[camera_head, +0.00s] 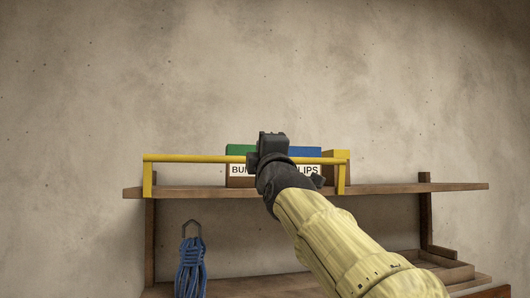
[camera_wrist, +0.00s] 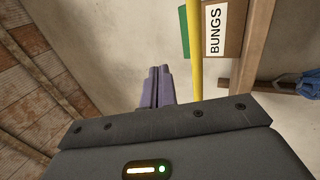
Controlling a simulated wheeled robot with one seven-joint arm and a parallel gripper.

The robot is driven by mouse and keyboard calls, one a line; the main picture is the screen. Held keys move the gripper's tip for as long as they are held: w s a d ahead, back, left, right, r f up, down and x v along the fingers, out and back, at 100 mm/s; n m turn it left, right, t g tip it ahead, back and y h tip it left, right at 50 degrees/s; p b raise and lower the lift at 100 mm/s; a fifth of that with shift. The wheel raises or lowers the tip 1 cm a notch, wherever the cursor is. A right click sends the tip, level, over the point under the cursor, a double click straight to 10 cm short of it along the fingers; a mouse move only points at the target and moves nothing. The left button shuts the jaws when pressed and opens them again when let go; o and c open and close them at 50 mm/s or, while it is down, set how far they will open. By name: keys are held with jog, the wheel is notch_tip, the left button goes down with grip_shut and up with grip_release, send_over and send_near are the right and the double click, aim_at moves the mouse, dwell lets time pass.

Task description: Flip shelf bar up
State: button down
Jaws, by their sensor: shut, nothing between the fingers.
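The yellow shelf bar (camera_head: 200,158) stands raised along the front of the wooden shelf (camera_head: 400,188), level, on an upright arm at each end. Its middle is hidden behind my gripper (camera_head: 272,142) in the head view. In the wrist view the bar (camera_wrist: 194,50) runs just right of my gripper's fingers (camera_wrist: 156,85), which are shut with nothing between them. The picture is turned there, so the fingers are on the upper side of the bar. A gap shows between fingers and bar; I cannot tell their depth apart.
Behind the bar stands a box labelled BUNGS (camera_wrist: 232,30), with a green item (camera_head: 240,150) and a blue item (camera_head: 305,152). Blue rope (camera_head: 190,265) hangs from a hook below the shelf. A wooden tray (camera_head: 445,268) sits lower right. The wall above is bare.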

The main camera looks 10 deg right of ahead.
jog(key=s+p, duration=0.1)
jog(key=s, duration=0.5)
jog(key=shift+a+r, duration=0.1)
jog(key=shift+a, duration=0.05)
jog(key=shift+w+a, duration=0.1)
jog(key=shift+w, duration=0.05)
